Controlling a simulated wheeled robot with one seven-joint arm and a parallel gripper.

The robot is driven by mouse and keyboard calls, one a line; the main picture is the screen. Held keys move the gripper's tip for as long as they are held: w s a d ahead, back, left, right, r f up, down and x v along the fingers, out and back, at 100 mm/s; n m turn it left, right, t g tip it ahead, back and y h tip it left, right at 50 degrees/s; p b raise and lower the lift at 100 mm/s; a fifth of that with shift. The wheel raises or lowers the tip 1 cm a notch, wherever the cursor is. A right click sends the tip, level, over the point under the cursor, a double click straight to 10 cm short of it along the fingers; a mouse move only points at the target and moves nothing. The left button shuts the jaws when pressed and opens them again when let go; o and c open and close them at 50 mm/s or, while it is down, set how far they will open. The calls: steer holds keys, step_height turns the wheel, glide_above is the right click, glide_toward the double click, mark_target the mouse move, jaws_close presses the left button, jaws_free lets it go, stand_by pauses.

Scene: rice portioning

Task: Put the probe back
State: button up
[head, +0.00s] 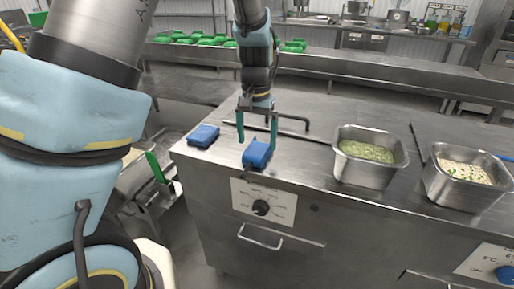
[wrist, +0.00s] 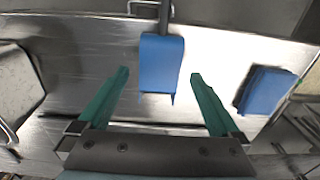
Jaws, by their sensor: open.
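A blue block-like piece with a short dark stem, apparently the probe (head: 257,153), is at the counter's front edge, above the dial panel. In the wrist view the blue piece (wrist: 161,62) lies ahead of my fingers, nearly centred between their lines, with its dark stem pointing to the top edge. My gripper (head: 257,138) is open, with green fingers pointing down over the blue piece. In the wrist view my open fingers (wrist: 158,75) stand apart on either side, with a clear gap to it. I cannot tell whether the piece rests on the counter or in a holder.
A second blue block (head: 203,135) lies on the steel counter to the left; it also shows in the wrist view (wrist: 265,88). A steel pan of green food (head: 365,175) and a pan of rice (head: 470,190) stand to the right. A bent metal bar (head: 295,118) lies behind my gripper.

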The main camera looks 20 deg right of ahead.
mark_target(257, 149)
step_height(257, 149, up, 9)
steer(key=s+a+f+n, duration=0.1)
steer(key=a+f+n, duration=0.2)
steer(key=a, duration=1.1)
steer(key=s+a+f+n+t, duration=0.1)
steer(key=a+n, duration=0.3)
steer(key=a, duration=1.1)
steer(key=shift+s+a+f+b, duration=0.25)
steer(key=shift+s+f+b, duration=0.2)
steer(key=shift+s+f, duration=0.35)
steer(key=shift+w+f, duration=0.1)
steer(key=shift+w, duration=0.1)
